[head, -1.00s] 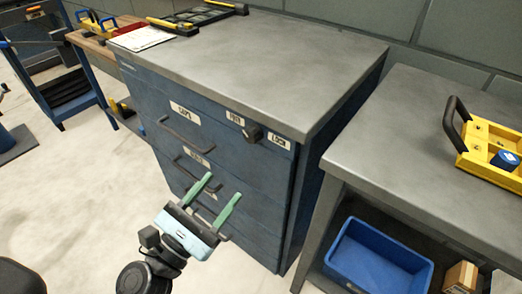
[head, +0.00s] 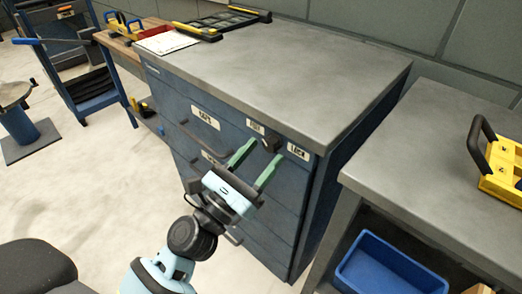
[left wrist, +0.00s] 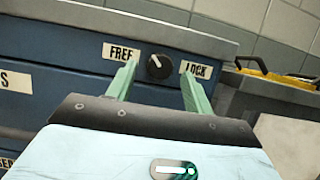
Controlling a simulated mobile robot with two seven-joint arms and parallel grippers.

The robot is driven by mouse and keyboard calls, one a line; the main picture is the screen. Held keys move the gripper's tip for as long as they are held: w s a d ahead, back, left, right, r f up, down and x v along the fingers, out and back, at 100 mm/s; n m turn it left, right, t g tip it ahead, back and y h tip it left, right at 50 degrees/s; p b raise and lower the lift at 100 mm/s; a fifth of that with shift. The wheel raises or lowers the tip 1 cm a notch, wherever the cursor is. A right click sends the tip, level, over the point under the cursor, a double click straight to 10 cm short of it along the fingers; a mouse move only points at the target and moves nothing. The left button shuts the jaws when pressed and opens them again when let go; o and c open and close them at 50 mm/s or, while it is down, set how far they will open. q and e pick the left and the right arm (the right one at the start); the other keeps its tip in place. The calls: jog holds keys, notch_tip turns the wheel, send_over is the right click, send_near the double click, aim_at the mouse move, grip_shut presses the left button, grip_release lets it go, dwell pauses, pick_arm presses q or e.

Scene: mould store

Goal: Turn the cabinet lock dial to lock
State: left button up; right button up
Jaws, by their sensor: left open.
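The lock dial (head: 271,142) is a dark round knob on the upper front of the blue cabinet (head: 297,203). In the left wrist view the dial (left wrist: 159,67) sits between a FREE label (left wrist: 121,52) on its left and a LOCK label (left wrist: 196,70) on its right. Its pale mark points up and left, toward FREE. My left gripper (head: 254,163) is open, its two green fingers pointing at the dial from the front and a little below. In the left wrist view the dial shows between the fingertips, apparently still apart from them. My right gripper is out of view.
The cabinet's grey top (head: 290,68) holds a black-and-yellow tray (head: 232,18) and a white sheet (head: 168,42) at the back left. Drawer handles (head: 204,140) stick out of the front. A grey bench (head: 430,150) stands close on the right, with a blue bin (head: 385,270) below.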

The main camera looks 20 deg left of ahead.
pick_arm(q)
jog(key=shift+w+d+r, duration=0.15)
jog(key=shift+w, duration=0.2)
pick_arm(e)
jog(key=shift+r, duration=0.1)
pick_arm(q)
jog(key=shift+c, duration=0.3)
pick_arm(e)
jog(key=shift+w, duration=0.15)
pick_arm(q)
jog(key=shift+c, duration=1.3)
jog(key=c, duration=0.7)
jog(key=shift+o, duration=0.2)
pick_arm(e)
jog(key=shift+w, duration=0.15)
